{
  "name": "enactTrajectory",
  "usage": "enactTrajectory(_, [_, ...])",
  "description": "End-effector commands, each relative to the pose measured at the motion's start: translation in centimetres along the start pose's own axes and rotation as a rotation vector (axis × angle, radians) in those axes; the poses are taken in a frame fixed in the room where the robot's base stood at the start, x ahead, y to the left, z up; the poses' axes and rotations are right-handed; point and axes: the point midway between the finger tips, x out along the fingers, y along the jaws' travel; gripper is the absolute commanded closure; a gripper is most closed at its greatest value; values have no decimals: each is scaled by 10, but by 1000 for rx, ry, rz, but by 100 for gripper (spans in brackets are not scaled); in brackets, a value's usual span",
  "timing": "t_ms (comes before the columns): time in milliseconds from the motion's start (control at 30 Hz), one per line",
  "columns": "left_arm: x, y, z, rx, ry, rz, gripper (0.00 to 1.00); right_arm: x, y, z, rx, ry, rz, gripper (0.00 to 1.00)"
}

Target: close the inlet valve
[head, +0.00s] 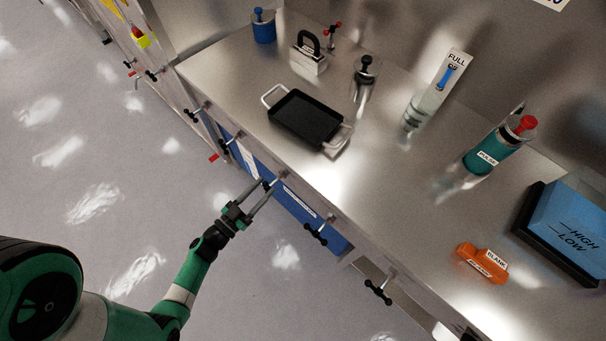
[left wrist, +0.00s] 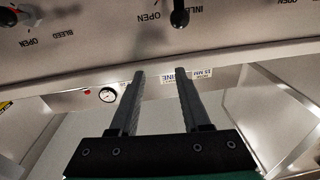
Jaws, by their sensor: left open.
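The inlet valve's black handle (left wrist: 180,14) shows at the top edge of the left wrist view, beside a partly cut-off "INLE..." label and an "OPEN" mark. My left gripper (left wrist: 158,73) is open and empty, its two fingers pointing up toward the panel below that handle. In the head view my left gripper (head: 274,180) is at the front face of the bench, with a dark handle (head: 268,184) close to its fingertips. I cannot tell in that view which valve this handle belongs to. Touching cannot be made out. My right gripper is not in view.
Several other black T-handles line the bench front, including one to the right (head: 316,232). The bleed valve handle (left wrist: 8,16) is at the left of the wrist view. A black tray (head: 305,118) and an orange block (head: 482,262) sit on the bench top. The floor in front is clear.

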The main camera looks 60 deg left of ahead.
Motion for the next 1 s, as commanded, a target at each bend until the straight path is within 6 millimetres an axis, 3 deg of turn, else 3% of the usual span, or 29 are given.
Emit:
enactTrajectory(33, [-18, -1, 42, -20, -32, -41, 53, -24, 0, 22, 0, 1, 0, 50])
enactTrajectory(133, [-39, -5, 71, -42, -67, -98, 53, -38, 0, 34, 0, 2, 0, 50])
enactTrajectory(233, [-45, -11, 80, -46, -74, -130, 53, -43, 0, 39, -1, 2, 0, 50])
enactTrajectory(467, [-41, -15, 77, -42, -70, -135, 53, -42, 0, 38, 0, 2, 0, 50])
enactTrajectory(667, [-16, -16, 80, -41, -66, -128, 53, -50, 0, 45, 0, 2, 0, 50])
enactTrajectory(1000, [56, -27, 85, -41, -67, -134, 53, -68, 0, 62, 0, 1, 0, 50])
